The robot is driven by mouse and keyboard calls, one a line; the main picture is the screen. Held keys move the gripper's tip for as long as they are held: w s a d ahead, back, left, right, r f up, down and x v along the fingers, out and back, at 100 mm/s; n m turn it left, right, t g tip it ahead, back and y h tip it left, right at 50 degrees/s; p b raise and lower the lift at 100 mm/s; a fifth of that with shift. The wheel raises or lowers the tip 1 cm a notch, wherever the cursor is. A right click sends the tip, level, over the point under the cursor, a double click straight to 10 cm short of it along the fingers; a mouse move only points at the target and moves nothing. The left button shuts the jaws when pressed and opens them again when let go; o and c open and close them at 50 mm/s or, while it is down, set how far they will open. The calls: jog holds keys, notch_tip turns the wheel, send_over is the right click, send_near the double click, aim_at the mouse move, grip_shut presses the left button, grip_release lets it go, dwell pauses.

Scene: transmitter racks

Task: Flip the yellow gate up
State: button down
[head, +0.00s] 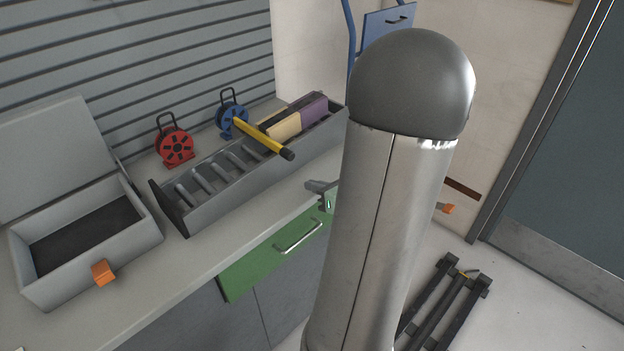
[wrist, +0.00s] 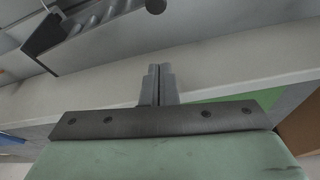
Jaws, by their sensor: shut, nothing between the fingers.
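The yellow gate (head: 258,136) is a bar with a dark round end. It lies across the grey slotted rack (head: 225,196), and its dark end sticks out past the rack's front edge. My gripper (head: 312,186) is in front of the rack, to the right of and below the gate's dark end, apart from it and partly hidden by my arm. In the wrist view, my gripper's fingers (wrist: 159,72) are closed together and empty, pointing at the rack. A dark round knob at the top edge, apparently the gate's end (wrist: 155,6), is beyond the fingertips.
Cream and purple blocks (head: 298,116) stand in the rack's right part. Red (head: 175,145) and blue (head: 229,117) reels stand behind it. An open grey box (head: 85,250) is at left. A green drawer (head: 270,262) is below the counter. Bare counter lies before the rack.

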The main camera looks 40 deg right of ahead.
jog(key=x, duration=0.7)
jog(key=shift+w+f, duration=0.1)
jog(key=shift+w, duration=0.15)
jog(key=r+p, duration=0.2)
jog(key=r, duration=0.1)
jog(key=shift+w+d+r, duration=0.15)
jog(key=shift+w+d, duration=0.05)
jog(key=shift+d, duration=0.05)
jog(key=shift+d+r, duration=0.1)
jog(key=shift+r, duration=0.15)
jog(key=shift+r, duration=0.1)
